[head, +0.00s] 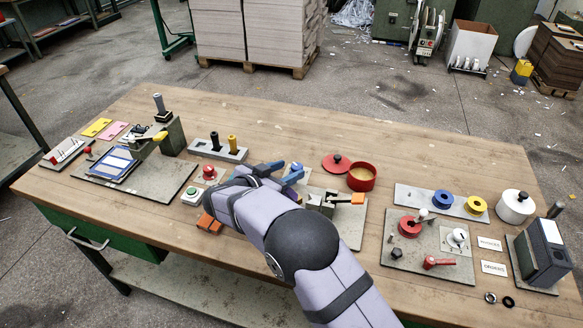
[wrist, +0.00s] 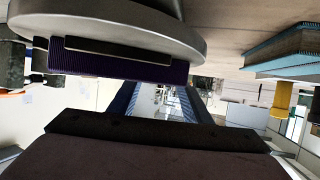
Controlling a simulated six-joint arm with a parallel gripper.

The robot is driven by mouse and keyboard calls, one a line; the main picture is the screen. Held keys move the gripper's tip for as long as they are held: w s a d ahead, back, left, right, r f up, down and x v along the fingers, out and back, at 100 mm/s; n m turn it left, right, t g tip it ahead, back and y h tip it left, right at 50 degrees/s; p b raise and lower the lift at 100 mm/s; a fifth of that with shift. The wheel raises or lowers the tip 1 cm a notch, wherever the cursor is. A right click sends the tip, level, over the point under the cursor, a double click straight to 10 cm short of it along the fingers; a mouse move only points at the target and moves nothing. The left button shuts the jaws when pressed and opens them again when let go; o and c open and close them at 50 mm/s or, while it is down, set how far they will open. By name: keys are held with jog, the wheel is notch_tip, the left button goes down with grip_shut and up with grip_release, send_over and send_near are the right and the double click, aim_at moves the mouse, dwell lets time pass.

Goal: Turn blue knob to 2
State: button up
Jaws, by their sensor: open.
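The blue knob (head: 297,167) sits on a small light plate near the middle of the bench, just left of the red pot. My gripper (head: 288,171) is low over the bench with its blue fingers open, one on either side of or just short of the knob. I cannot tell whether they touch it. The dial marks and the number it points to are too small or hidden to read. In the wrist view, a grey disc (wrist: 190,28) with a dark ribbed part (wrist: 120,68) fills the upper left. I cannot tell if this is the knob.
A red pot (head: 361,178) and its lid (head: 336,162) stand right of the knob. An orange-handled clamp (head: 350,199) is in front. A red button (head: 209,173) and a green button (head: 192,193) lie left. Bare bench lies behind.

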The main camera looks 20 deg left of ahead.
jog(key=shift+x, duration=1.35)
jog(key=c, duration=1)
jog(key=shift+c, duration=0.2)
jog(key=shift+w+a+r+m+h+p, duration=0.2)
jog(key=shift+m+h+p, duration=0.1)
jog(key=shift+p, duration=0.2)
jog(key=shift+m+h, duration=0.4)
jog(key=shift+h, duration=0.1)
